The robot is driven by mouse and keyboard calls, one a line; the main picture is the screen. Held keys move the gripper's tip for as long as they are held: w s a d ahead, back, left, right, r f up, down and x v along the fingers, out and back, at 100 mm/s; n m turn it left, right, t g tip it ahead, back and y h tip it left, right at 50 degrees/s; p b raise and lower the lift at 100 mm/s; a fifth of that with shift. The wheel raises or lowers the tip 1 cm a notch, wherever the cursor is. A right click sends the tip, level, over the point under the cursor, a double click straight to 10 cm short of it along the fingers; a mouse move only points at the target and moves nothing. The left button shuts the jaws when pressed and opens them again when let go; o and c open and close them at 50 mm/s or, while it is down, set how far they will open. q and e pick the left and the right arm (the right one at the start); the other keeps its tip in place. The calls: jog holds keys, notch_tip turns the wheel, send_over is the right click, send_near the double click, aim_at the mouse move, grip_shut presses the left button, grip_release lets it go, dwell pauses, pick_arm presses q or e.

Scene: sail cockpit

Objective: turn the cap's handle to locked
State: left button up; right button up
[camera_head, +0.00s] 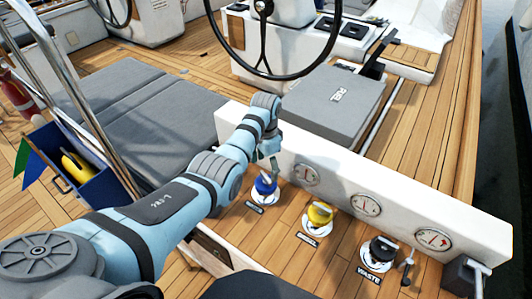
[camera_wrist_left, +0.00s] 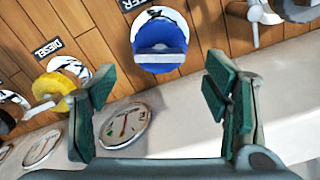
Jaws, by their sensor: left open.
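A blue cap (camera_head: 265,187) with a raised handle bar sits on the wooden deck, at the left end of a row of caps. In the left wrist view the blue cap (camera_wrist_left: 158,33) lies beyond the fingertips, centred between them, and its handle (camera_wrist_left: 160,58) runs across the picture. My left gripper (camera_head: 269,158) is just above the blue cap, pointing down. Its green-padded fingers are spread apart in the left wrist view (camera_wrist_left: 160,85), with nothing between them. They appear clear of the handle. My right gripper is not seen.
A yellow cap (camera_head: 320,213) labelled diesel and a black cap (camera_head: 383,248) labelled waste stand to the right. A white ledge with round gauges (camera_head: 366,204) rises close behind the caps. A steering wheel (camera_head: 262,40) and a blue box (camera_head: 83,165) stand farther off.

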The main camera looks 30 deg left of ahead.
pick_arm(q)
notch_tip(320, 180, up, 7)
jog(key=shift+r, duration=0.2)
jog(key=shift+f, duration=0.15)
